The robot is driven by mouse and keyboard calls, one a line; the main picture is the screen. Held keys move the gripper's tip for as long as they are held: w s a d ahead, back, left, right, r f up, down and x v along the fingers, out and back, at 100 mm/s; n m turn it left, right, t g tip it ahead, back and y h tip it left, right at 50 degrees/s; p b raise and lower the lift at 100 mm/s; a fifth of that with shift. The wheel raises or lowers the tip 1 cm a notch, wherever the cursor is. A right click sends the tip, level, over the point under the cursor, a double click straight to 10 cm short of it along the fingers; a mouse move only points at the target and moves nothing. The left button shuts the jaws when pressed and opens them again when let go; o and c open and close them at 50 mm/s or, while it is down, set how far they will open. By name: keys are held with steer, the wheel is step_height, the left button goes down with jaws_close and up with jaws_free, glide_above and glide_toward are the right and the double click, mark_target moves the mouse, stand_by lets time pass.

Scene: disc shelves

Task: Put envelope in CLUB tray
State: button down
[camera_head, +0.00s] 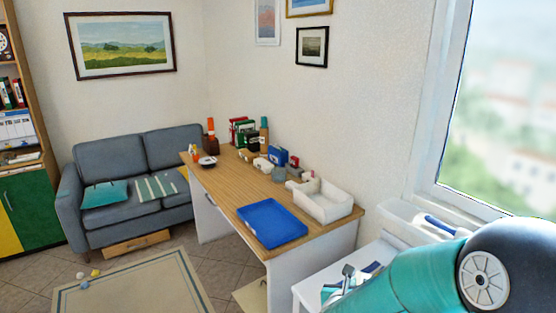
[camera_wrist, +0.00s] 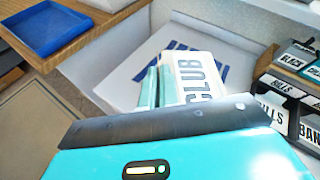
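No envelope can be made out with certainty. My gripper (camera_wrist: 165,120) shows as a teal housing with a black edge at the bottom of the wrist view. Its fingertips are not clearly visible, so its opening and any hold are unclear. In the head view my teal arm fills the lower right and hides much of the white table (camera_head: 308,286).
Black holders labelled BILLS and BANK (camera_wrist: 280,108) stand at the right of the wrist view. A blue tray (camera_head: 270,222) and a white open box (camera_head: 322,203) sit on the wooden desk (camera_head: 225,190). Blue lettering marks a white surface behind CLUB. A window is at right.

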steer(key=w+a+r+n+y, duration=0.1)
steer(key=a+r+n+y, duration=0.1)
steer(key=a, duration=0.4)
steer(key=shift+w+t, duration=0.2)
steer(key=shift+t, duration=0.2)
steer(key=shift+d, duration=0.15)
